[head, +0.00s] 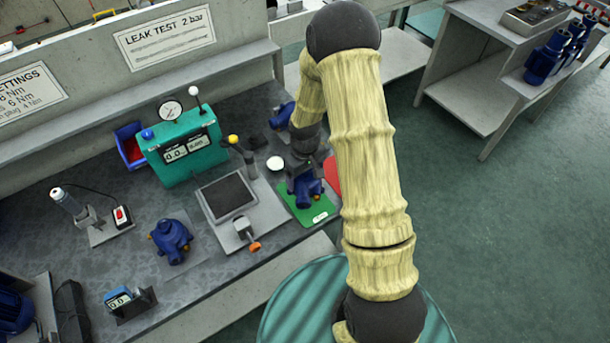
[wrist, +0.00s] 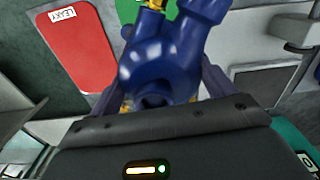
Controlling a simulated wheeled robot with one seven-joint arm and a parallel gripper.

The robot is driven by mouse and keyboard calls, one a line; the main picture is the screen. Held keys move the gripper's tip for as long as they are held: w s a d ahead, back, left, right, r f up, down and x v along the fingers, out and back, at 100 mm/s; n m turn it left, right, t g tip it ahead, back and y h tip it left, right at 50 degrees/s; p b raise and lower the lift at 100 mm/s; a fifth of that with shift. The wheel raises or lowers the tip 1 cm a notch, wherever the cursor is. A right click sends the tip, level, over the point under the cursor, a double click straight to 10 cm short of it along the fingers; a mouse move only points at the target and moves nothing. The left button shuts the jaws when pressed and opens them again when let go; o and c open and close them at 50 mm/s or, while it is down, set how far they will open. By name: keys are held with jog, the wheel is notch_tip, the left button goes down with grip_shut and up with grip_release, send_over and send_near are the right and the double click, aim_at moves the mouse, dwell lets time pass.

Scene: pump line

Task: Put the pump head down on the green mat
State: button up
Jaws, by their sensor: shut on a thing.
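A blue pump head (head: 305,188) is at the green mat (head: 323,211) in the head view. It also fills the middle of the wrist view (wrist: 165,62), with a brass fitting at its top. My gripper (head: 304,172) is shut on this pump head from above; its fingers show at both sides of the blue body in the wrist view (wrist: 160,92). A piece of the green mat (wrist: 128,12) shows beyond the pump head. I cannot tell whether the pump head touches the mat. The mat's white label shows, but its text is too small to read.
A red mat (head: 332,176) marked LEAKY in the wrist view (wrist: 75,48) lies beside the green one. A test plate and clamp (head: 230,197) stand left, with the green test unit (head: 186,150) behind. Another blue pump head (head: 171,240) sits on the bench's left.

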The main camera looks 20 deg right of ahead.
jog(key=shift+f, duration=0.1)
jog(key=shift+f+b, duration=2.85)
jog(key=shift+f, duration=0.85)
jog(key=shift+f, duration=0.15)
jog(key=o, duration=1)
jog(key=shift+s, duration=0.1)
jog(key=shift+o, duration=0.2)
jog(key=shift+r+p, duration=3.55)
jog(key=shift+r, duration=0.95)
